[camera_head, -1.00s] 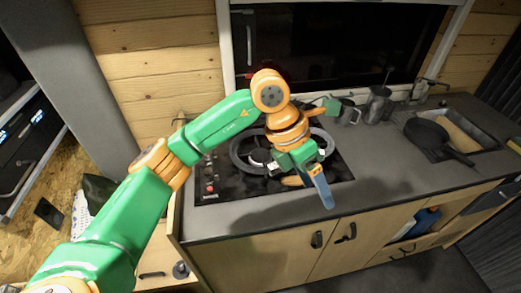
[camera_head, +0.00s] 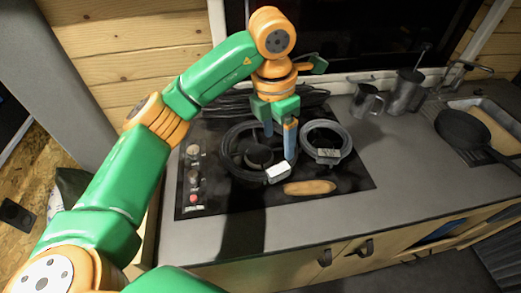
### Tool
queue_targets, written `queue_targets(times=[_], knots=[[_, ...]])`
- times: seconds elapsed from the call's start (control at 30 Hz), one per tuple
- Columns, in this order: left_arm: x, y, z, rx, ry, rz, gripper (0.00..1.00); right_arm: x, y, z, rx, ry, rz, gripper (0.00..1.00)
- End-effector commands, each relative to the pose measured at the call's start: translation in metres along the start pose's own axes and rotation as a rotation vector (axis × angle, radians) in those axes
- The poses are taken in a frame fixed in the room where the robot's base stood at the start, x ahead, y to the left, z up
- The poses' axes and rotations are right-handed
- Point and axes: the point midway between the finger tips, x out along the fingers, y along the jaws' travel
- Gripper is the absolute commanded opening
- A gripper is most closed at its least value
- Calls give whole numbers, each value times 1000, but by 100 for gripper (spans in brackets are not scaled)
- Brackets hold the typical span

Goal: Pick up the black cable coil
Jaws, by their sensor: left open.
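Dark ring-shaped coils lie on the black cooktop (camera_head: 345,180). A left ring (camera_head: 229,166) with a white tag (camera_head: 278,173) lies around a round burner. A smaller ring (camera_head: 346,137) with a grey tag lies to its right. A loose black cable coil (camera_head: 222,106) lies behind them, partly hidden by my arm. I cannot tell from the looks which coil the task names. My left gripper (camera_head: 279,146) is open and points down over the right side of the left ring, one finger in front of its rim. I cannot tell whether it touches. My right gripper is not in view.
A tan oval thing (camera_head: 309,187) lies at the cooktop's front. Metal mugs (camera_head: 366,101) and a press-like pot (camera_head: 404,92) stand to the right, with a black pan (camera_head: 466,132) by the sink. Bare grey counter (camera_head: 390,150) lies right of the cooktop. A window stands behind.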

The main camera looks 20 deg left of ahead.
Motion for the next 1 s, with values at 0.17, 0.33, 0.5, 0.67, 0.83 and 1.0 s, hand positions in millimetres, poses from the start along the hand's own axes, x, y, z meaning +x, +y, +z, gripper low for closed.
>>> queue_targets(times=[0.17,0.33,0.5,0.67,0.83,1.0], knots=[[34,0,-4,0,0,0,78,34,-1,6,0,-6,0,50],[43,0,-4,1,4,-3,78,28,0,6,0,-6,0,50],[69,0,-2,0,6,-4,78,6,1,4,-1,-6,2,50],[98,0,-1,0,2,-2,78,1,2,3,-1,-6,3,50],[103,1,-1,1,0,0,78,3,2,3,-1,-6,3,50],[103,1,-1,1,0,0,49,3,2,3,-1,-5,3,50]])
